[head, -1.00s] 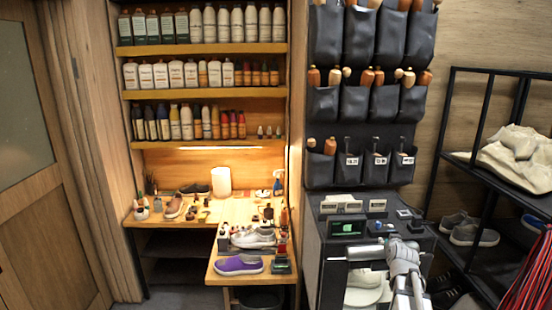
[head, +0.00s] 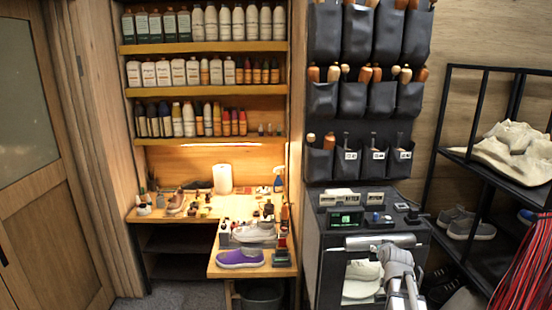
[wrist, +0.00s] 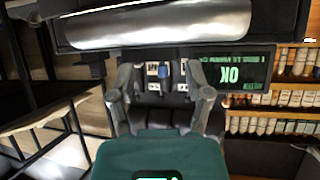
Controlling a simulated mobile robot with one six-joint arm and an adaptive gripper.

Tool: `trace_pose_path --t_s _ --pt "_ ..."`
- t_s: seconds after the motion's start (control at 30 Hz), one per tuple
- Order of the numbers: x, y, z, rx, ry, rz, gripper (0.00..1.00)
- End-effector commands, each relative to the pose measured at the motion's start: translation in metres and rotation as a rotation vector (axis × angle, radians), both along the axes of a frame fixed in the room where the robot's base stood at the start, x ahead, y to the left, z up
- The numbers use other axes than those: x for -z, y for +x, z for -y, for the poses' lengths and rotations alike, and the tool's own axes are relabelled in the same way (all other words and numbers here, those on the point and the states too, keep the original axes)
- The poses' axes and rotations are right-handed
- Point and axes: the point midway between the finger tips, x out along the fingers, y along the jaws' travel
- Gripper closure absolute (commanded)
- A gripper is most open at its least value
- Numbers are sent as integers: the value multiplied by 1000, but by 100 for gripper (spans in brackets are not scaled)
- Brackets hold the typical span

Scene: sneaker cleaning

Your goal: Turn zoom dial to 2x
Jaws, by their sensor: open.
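The dark machine (head: 325,245) on the right has a top panel with a green-lit display (head: 346,218), a blue control (head: 376,217) and small dark knobs (head: 413,216). I cannot tell which control is the zoom dial, and its marks are too small to read. My gripper (head: 392,250) is in front of the machine, near its silver bar. In the wrist view, my gripper (wrist: 161,78) is open and empty.
A silver bar (head: 380,241) crosses the machine's front, above an opening with a pale shoe (head: 362,280). A black rack (head: 484,150) stands at right with red cords (head: 530,270). The workbench (head: 222,271) at left holds a purple shoe (head: 240,258) and bottles.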

Motion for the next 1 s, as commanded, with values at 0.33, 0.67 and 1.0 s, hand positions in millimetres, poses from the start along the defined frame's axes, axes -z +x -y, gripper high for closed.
trace_pose_path --t_s 0.33,0.67,1.0 --pt "62 -38 -55 -69 48 -212 35" --pt "152 -128 -135 -152 95 -610 35" --pt "206 -225 -183 -174 92 -977 35"
